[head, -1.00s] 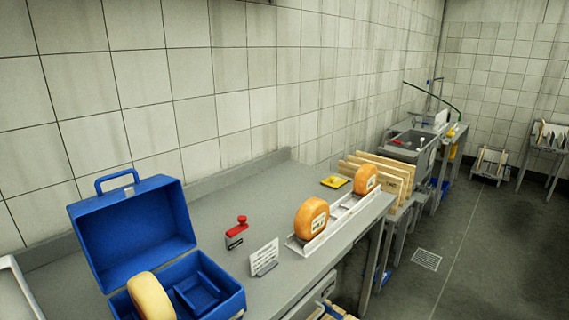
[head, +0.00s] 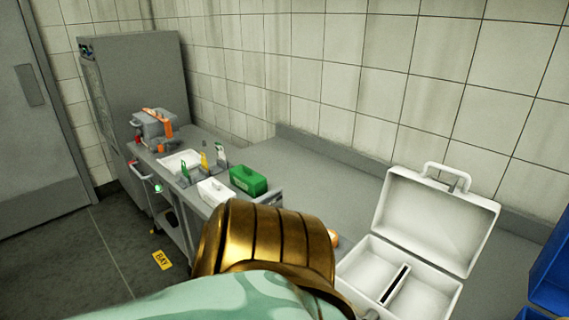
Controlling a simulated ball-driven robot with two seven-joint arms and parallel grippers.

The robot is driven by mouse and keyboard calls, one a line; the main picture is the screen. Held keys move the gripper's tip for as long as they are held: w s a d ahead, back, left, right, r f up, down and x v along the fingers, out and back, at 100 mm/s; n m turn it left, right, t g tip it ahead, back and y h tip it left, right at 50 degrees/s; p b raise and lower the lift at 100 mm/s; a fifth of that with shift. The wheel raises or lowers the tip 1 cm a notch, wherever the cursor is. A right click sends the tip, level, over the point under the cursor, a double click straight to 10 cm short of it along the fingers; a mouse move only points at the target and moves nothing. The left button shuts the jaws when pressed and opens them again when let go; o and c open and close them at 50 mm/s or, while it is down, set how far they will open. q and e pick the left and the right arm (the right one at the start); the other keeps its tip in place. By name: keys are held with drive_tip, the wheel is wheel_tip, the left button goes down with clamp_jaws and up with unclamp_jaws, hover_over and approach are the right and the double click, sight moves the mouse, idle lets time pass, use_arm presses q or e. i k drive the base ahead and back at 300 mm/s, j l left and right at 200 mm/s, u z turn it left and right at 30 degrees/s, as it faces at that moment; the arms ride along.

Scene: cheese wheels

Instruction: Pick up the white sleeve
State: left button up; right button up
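I cannot make out a white sleeve for certain in the head view. An open white case (head: 440,222) stands on the counter at the right, its lid tilted back. A dark-slotted divider (head: 394,286) lies across its inside. A small white box (head: 215,192) stands farther left beside a green box (head: 248,181). A gold and mint part of my own arm fills the bottom middle and hides part of the counter. Neither of my grippers shows.
The grey counter (head: 310,178) has bare room between the green box and the white case. An orange thing (head: 333,238) is mostly hidden behind my arm. A blue case (head: 556,265) is cut off at the right edge. A tall grey cabinet (head: 135,100) stands back left.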

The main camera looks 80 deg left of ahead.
sight(211, 191)
drive_tip(key=u, duration=3.25)
drive_tip(key=z, duration=2.55)
drive_tip(key=u, duration=2.55)
drive_tip(key=i+j, duration=0.85)
drive_tip(key=i, duration=0.2)
drive_tip(key=l+z, duration=0.05)
